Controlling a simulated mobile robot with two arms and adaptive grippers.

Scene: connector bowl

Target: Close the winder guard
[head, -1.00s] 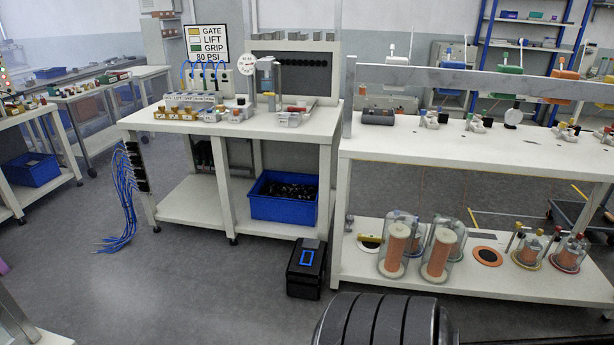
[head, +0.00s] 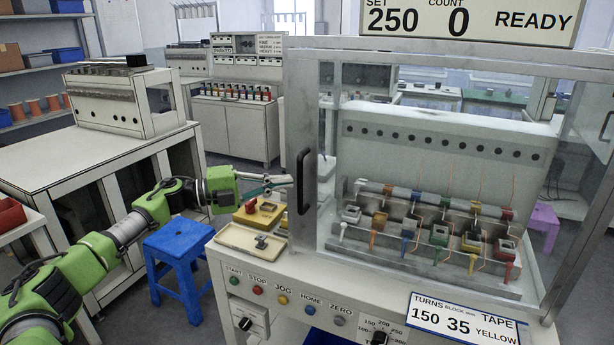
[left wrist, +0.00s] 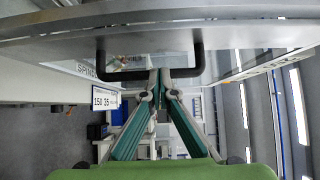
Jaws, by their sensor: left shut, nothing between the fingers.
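The winder guard (head: 305,125) is a clear panel in a grey frame at the front of the winder. A black bar handle (head: 302,181) stands on its left upright. In the left wrist view the handle (left wrist: 115,74) crosses above the fingertips. Whether the guard is fully closed is hard to tell. Behind the clear panel, a row of coloured bobbin fixtures (head: 438,236) shows. My left gripper (head: 288,181) is shut and empty, with its tips just left of the handle. In the left wrist view its tips (left wrist: 160,74) meet at the handle's bar; contact is unclear. My right gripper is not in view.
A beige tray (head: 228,239) and a yellow block (head: 258,214) lie on the bench below my left gripper. Push buttons (head: 283,299) line the bench front. A blue stool (head: 184,252) stands on the floor to the left. A display reading READY (head: 537,19) hangs above.

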